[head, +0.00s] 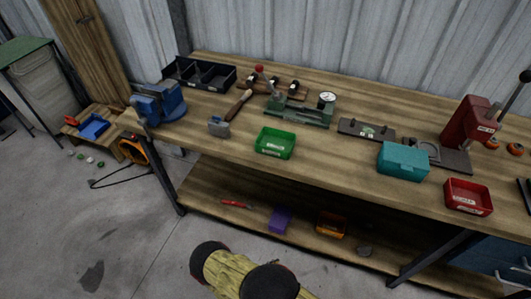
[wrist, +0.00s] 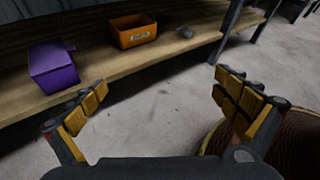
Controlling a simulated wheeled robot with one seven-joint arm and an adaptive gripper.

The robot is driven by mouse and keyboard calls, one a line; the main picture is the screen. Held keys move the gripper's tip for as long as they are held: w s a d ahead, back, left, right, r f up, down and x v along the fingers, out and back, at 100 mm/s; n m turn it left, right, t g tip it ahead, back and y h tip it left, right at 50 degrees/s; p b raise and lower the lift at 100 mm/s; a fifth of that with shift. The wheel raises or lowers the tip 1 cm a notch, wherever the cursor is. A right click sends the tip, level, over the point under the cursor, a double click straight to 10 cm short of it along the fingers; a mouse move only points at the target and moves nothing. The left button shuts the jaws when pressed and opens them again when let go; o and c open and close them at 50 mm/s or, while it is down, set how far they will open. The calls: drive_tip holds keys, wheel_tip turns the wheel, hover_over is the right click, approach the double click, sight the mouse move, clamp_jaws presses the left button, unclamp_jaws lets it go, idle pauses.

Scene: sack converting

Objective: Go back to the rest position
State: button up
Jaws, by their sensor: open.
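My gripper (wrist: 160,100) shows in the wrist view with its two yellow-padded fingers spread wide apart and nothing between them. It hangs over the grey floor in front of the bench's lower shelf. A purple box (wrist: 54,66) and an orange bin (wrist: 133,31) stand on that shelf beyond the fingers, apart from them. In the head view, part of my arm in yellow and black shows at the bottom middle, and the gripper's fingers are out of sight there.
The wooden workbench (head: 340,92) holds a green bin (head: 275,143), a teal box (head: 403,161), a red bin (head: 467,197), a blue vise (head: 160,103) and a red press (head: 470,130). Its lower shelf (head: 215,190) also carries a red-handled tool (head: 236,204).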

wheel_tip(320, 180, up, 41)
drive_tip(key=s+a+m+g+y+p, duration=0.1)
drive_tip(key=s+a+m+g+y, duration=0.15)
drive_tip(key=m+g+y, duration=0.7)
drive_tip(key=s+d+r+m+t, duration=0.2)
drive_tip(key=d+r+m, duration=0.2)
drive_tip(key=r, duration=0.6)
drive_tip(key=s+d+r+m+t+y+p, duration=0.1)
drive_tip(key=d+r+m+t, duration=0.2)
drive_tip(key=r+m, duration=0.4)
drive_tip(key=s+d+r+m+t+y+p, duration=0.1)
drive_tip(key=d+r+m, duration=0.4)
drive_tip(key=r, duration=1)
drive_tip(key=shift+s+r+t, duration=0.2)
drive_tip(key=shift+s+t, duration=0.65)
drive_tip(key=shift+t, duration=0.1)
drive_tip(key=shift+m, duration=0.25)
